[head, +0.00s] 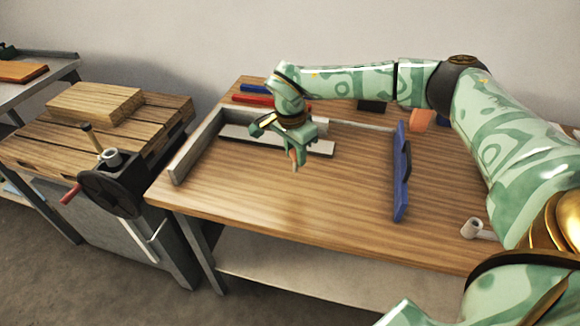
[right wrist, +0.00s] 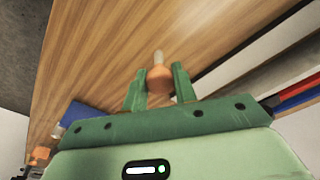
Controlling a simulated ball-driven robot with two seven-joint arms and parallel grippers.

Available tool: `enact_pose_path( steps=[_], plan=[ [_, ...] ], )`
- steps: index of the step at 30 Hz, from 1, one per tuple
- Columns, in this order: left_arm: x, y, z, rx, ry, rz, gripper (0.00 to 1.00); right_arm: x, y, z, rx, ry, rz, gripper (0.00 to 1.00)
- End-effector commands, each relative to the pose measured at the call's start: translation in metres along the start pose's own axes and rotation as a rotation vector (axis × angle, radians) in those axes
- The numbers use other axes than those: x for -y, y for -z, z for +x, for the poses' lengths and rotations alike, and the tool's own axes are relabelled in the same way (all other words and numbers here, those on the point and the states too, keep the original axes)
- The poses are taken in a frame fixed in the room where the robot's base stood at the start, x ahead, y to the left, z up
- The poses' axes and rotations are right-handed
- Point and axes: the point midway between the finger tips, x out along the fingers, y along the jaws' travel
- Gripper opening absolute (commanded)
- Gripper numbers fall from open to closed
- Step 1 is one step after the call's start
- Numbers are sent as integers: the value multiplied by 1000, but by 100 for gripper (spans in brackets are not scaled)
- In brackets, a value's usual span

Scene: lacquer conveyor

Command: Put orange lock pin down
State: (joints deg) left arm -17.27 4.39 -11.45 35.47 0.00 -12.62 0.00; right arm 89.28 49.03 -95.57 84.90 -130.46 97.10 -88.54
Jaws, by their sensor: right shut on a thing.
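My right gripper (head: 297,148) is over the middle-left of the wooden table (head: 270,222). It is shut on the orange lock pin, which shows between the green fingers in the right wrist view (right wrist: 159,79). The pin has a rounded orange body and a pale narrow tip that sticks out past the fingers. In the head view only a small part of the pin (head: 293,158) shows below the fingers. It appears to be held above the tabletop; the exact gap is hard to tell. My left gripper is not in view.
A grey angled fence (head: 182,163) and a pale strip (head: 318,147) lie at the table's left and back. A blue bar (head: 400,195) stands to the right, and a grey cylindrical part (head: 472,228) lies near the right front. The front middle of the table is clear. A vise (head: 113,188) is on the left bench.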

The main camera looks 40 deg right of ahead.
Motion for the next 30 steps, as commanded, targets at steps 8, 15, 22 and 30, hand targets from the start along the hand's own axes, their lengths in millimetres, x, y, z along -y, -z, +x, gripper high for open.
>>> enact_pose_path(
  steps=[8,15,22,30],
  plan=[
    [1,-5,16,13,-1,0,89,11,-5,31,0,-5,-1,0],
    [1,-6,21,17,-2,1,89,11,-6,42,-1,2,0,0],
    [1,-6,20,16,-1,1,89,10,-6,45,-1,1,0,0],
    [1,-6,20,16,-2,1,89,10,-6,45,-1,1,0,49]
  ],
)
